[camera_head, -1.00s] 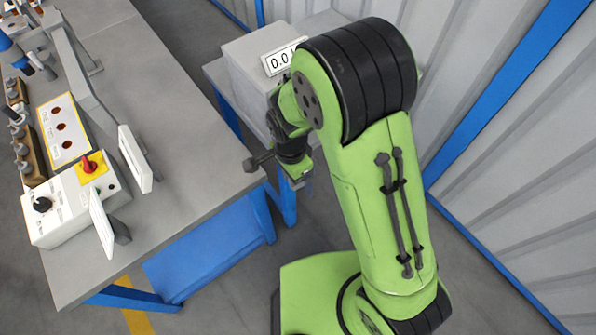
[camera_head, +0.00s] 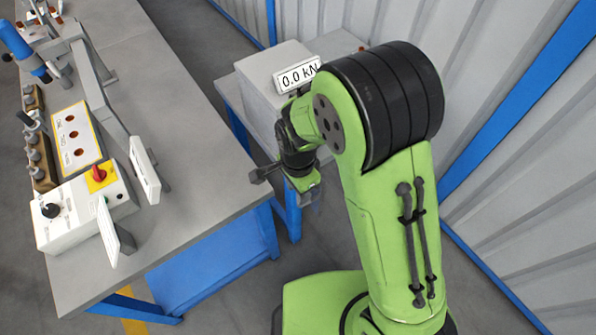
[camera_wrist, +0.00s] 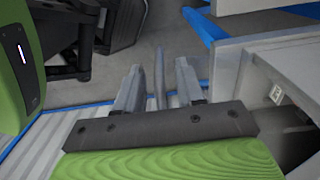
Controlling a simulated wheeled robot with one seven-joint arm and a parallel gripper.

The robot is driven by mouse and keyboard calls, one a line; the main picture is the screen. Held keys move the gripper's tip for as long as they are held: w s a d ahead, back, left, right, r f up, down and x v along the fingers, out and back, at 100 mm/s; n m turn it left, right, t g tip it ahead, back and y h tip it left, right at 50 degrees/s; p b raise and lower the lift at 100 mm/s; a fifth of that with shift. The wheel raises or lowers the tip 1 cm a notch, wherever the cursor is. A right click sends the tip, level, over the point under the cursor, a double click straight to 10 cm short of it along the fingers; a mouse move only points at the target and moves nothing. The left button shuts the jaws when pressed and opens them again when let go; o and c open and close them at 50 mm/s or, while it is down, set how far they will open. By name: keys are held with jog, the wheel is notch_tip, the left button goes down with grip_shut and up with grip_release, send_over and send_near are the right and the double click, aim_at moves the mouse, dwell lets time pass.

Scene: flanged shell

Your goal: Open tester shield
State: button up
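The tester appears to be the pale grey box with a "0.0 kN" display (camera_head: 298,75), on a small grey table behind my arm in the head view. My arm hides part of it, and I cannot make out its shield. My gripper (camera_wrist: 158,72) shows in the wrist view with its two grey fingers apart. A thin grey upright piece shows between them; I cannot tell whether it is near the fingers or beyond. In the head view the gripper is small and its fingers are unclear, close to the small table's front side.
A long grey bench (camera_head: 165,120) stands at the left. It carries a white control box (camera_head: 72,215) with a red knob (camera_head: 99,174), white upright plates (camera_head: 144,170) and a blue-handled clamp (camera_head: 25,50). A corrugated wall (camera_head: 520,140) with blue rails is close at the right.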

notch_tip(320, 180, up, 14)
jog(key=p, duration=0.2)
jog(key=shift+p, duration=0.3)
jog(key=shift+f, duration=0.1)
jog(key=s+d+r+n+t, duration=0.2)
jog(key=s+d+r+n, duration=0.3)
jog(key=s+d, duration=0.2)
jog(key=s+d+r+n+t, duration=0.3)
jog(key=s+d+r+n, duration=0.2)
jog(key=d, duration=0.3)
jog(key=shift+s+d+n+t, duration=0.2)
jog(key=shift+s+n+t, duration=0.1)
jog(key=shift+s+n, duration=0.45)
